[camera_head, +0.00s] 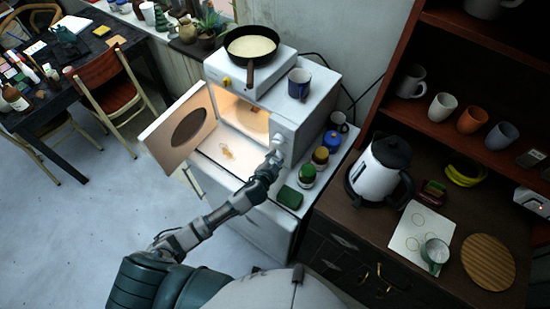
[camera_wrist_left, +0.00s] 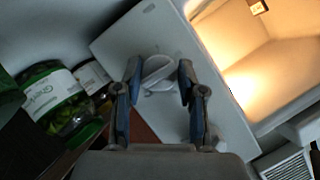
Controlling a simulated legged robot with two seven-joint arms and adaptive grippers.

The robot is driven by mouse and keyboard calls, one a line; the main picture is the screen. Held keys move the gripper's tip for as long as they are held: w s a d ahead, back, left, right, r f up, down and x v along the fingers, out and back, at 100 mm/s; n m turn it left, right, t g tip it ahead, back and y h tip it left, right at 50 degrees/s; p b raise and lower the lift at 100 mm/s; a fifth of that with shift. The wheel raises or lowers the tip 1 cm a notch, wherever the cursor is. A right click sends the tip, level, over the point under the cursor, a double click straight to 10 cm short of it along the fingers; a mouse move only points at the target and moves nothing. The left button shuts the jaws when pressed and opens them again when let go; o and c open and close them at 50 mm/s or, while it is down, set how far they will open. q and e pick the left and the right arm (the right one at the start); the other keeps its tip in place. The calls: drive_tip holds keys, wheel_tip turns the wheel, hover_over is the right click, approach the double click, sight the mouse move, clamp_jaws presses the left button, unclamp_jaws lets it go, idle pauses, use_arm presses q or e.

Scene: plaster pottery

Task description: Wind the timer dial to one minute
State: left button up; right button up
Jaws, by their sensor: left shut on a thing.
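The microwave (camera_head: 310,115) stands on a white cabinet with its door (camera_head: 178,128) swung open to the left and its inside lit. Its white timer dial (camera_wrist_left: 158,72) is on the front panel (camera_wrist_left: 150,32), between the blue-padded fingers of my left gripper (camera_wrist_left: 159,80) in the left wrist view. My left gripper (camera_head: 273,160) reaches the panel's lower part in the head view and is shut on the dial. The dial's markings are too small to read. A round knob (camera_head: 278,138) shows just above the gripper. My right gripper is not in view.
A frying pan (camera_head: 252,46) sits on a hotplate on top of the microwave, beside a dark mug (camera_head: 299,83). A kettle (camera_head: 380,168) is on the dark counter.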

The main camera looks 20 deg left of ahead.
use_arm(q)
drive_tip(key=shift+s+d+f+m+t+y+b, duration=0.1)
drive_tip(key=shift+f+m+t+y+b, duration=0.1)
drive_tip(key=shift+m+y, duration=0.25)
drive_tip(key=shift+f+m+t+y+b, duration=0.1)
drive_tip(key=shift+m+t+y, duration=0.15)
drive_tip(key=shift+m, duration=0.3)
drive_tip(key=shift+r, duration=0.1)
drive_tip(key=o, duration=1.1)
drive_tip(key=shift+o, duration=0.2)
drive_tip(key=shift+r, duration=0.1)
drive_tip(key=v, duration=1.1)
drive_tip(key=shift+s, duration=0.35)
